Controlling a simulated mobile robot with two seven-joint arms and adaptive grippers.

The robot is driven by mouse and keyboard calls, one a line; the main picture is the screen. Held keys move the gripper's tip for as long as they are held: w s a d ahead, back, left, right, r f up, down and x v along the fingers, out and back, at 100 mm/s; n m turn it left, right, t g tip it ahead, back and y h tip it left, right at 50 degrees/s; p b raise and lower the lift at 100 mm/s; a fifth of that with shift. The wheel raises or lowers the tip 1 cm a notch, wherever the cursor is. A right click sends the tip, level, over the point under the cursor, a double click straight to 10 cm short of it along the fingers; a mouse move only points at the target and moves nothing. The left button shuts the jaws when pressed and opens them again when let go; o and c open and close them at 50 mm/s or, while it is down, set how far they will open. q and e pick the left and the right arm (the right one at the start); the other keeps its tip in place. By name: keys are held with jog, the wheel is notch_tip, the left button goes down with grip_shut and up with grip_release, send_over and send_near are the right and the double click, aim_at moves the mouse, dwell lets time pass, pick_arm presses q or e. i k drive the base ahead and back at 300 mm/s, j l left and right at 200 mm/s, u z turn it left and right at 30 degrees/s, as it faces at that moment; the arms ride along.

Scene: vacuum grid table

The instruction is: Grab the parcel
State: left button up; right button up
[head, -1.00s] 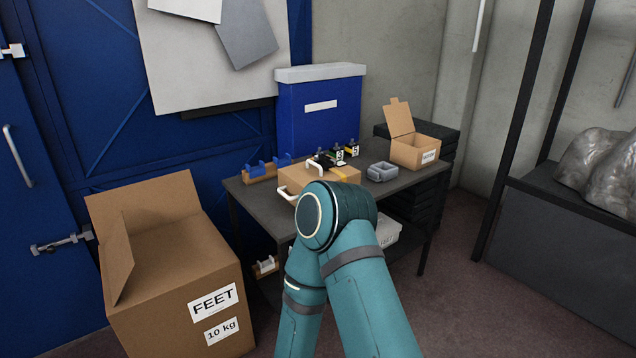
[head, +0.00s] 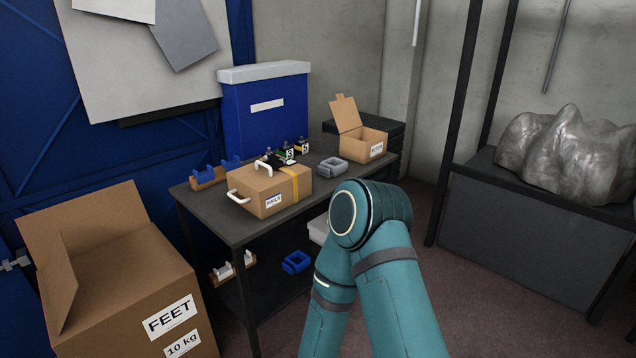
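The parcel (head: 262,202) is a closed brown cardboard box with a yellow strip, a small white label and white handles. It sits near the front edge of the grey table (head: 233,226). One of my teal arms rises from the bottom of the head view, its bent joint in front of the table's right part. Neither gripper shows in the head view. No gripper is seen touching the parcel.
A large open carton (head: 120,290) marked FEET stands left of the table. Open floor lies right of the table.

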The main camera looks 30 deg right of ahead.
aim_at(264, 189)
jog(key=i+l+z, duration=0.15)
jog(key=z, duration=0.3)
jog(key=i+z, duration=0.3)
jog(key=z, duration=0.15)
jog(key=i+z, duration=0.25)
jog(key=z, duration=0.15)
